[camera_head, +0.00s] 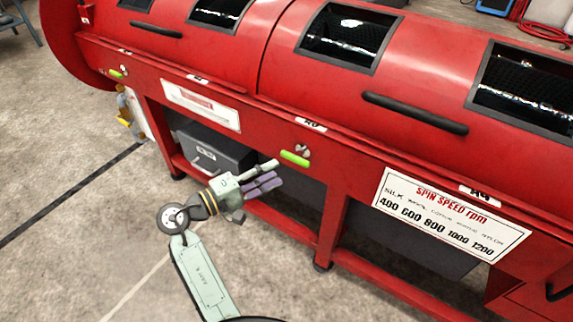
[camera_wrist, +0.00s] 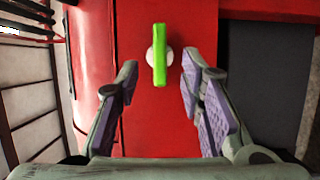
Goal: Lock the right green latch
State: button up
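The right green latch (camera_head: 295,158) is a short bright green bar on a pale round mount on the red machine's front rail, below the long black handle. In the head view it lies nearly level, tilted slightly down to the right. In the wrist view the latch (camera_wrist: 160,55) stands upright in the picture, centred ahead of the fingers. My gripper (camera_head: 270,177) is in front of the rail, just left of and below the latch. In the wrist view my gripper (camera_wrist: 160,90) has its purple-padded fingers spread either side of the latch's line, with nothing between them. The latch appears beyond the fingertips.
Another green latch (camera_head: 117,73) is on the rail at the far left. The red machine (camera_head: 330,215) has a white spin speed sign (camera_head: 450,213) on the right. A dark grey box (camera_head: 215,150) sits under the frame. The concrete floor (camera_head: 100,200) at left is mostly clear.

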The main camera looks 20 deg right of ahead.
jog(key=shift+v, duration=1.6)
